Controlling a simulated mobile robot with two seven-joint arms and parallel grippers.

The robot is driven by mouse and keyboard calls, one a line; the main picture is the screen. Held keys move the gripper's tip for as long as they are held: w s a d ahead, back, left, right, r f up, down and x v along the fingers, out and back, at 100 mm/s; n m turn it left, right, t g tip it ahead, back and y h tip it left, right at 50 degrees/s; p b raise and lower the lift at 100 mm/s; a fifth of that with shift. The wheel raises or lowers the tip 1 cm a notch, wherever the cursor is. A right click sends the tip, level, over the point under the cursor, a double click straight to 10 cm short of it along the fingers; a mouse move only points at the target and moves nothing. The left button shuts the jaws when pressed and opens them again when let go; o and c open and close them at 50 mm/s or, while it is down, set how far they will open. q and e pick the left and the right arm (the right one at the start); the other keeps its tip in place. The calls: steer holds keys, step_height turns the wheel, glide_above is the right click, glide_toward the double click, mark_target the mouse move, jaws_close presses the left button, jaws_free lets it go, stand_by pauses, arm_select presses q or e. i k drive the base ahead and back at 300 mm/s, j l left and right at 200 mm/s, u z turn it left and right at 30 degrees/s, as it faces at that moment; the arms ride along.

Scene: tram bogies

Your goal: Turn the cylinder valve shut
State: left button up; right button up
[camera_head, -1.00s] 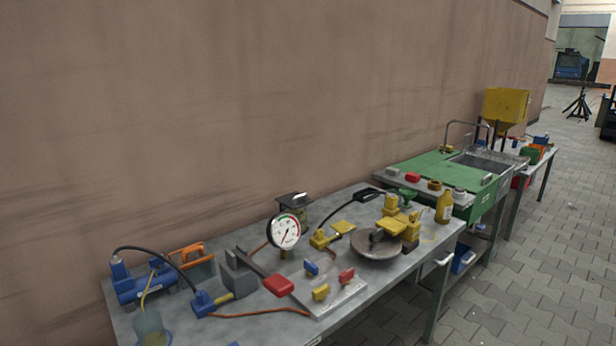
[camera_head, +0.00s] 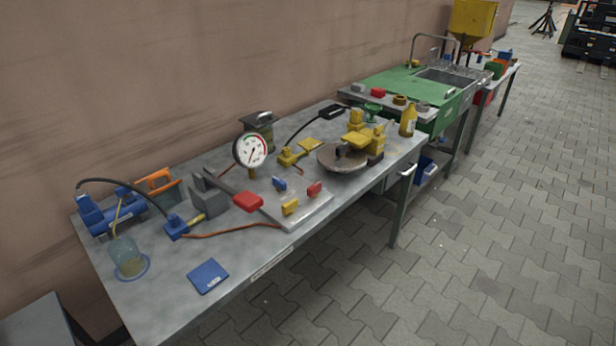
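I see no gas cylinder that I can make out, and I cannot tell which part is the cylinder valve. A small green wheel-like part (camera_head: 373,110) sits at the far end of the grey workbench (camera_head: 170,300). A grey plate (camera_head: 297,211) on the bench carries small blue (camera_head: 279,184), red (camera_head: 314,189) and yellow (camera_head: 290,207) handles. A long lever with a red grip (camera_head: 248,201) lies beside it. A round pressure gauge (camera_head: 250,150) stands upright behind the plate. Neither of my grippers is in view.
A round metal disc with yellow parts (camera_head: 342,158), a yellow bottle (camera_head: 408,121), a glass jar (camera_head: 128,259) and a blue booklet (camera_head: 207,276) are on the bench. A green-topped sink unit (camera_head: 400,86) stands beyond. The paved floor (camera_head: 480,250) at right is clear.

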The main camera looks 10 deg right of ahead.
mark_target(280, 186)
steer(key=i+l, duration=0.2)
steer(key=l, duration=0.15)
steer(key=i+l, duration=0.15)
steer(key=l, duration=0.2)
steer(key=i+l, duration=0.2)
steer(key=l, duration=0.2)
steer(key=i+l, duration=0.15)
steer(key=l, duration=0.2)
